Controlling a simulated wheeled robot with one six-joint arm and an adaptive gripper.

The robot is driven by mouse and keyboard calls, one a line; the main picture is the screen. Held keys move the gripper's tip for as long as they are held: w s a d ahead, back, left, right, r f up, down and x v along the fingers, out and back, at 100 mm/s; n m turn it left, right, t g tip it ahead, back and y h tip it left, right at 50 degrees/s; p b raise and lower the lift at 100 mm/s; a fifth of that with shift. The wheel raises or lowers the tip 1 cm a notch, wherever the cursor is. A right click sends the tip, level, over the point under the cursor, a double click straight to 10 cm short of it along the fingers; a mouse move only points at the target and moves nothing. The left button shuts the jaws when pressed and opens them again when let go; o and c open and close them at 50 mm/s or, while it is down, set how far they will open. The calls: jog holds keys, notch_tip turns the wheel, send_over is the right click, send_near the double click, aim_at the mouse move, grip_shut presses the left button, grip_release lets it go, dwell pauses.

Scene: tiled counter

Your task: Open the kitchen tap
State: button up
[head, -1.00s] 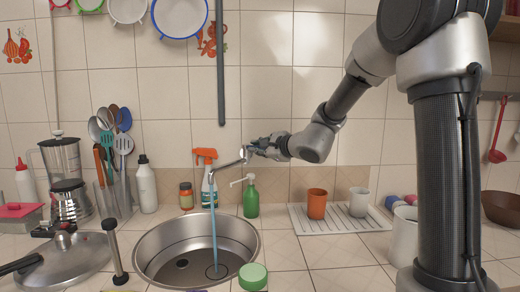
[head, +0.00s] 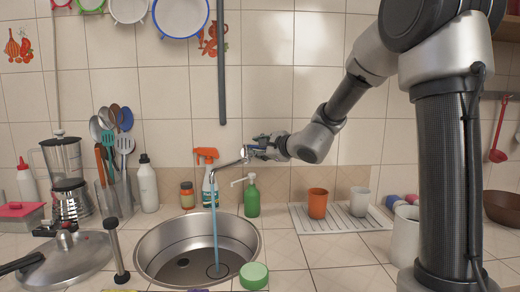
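The kitchen tap (head: 228,166) shows in the head view as a thin metal spout above the sink, pointing left from my gripper. A blue stream of water (head: 215,225) runs from the spout's end down into the round steel sink (head: 160,250). My gripper (head: 250,151) is at the right end of the spout, at the top of the tap. It covers that part, so the tap's handle is hidden. The fingers are small and overlap the tap, and I cannot tell whether they are open or shut on it.
A green soap bottle (head: 251,196) and an orange-topped spray bottle (head: 207,180) stand close behind the sink. An orange cup (head: 317,203) and a white cup (head: 359,202) stand on a white drying rack (head: 335,222) at right. A green-lidded sponge-like round (head: 253,275) lies at the sink's front edge.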

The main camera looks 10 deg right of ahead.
jog(key=v, duration=1.2)
jog(key=shift+a, duration=0.15)
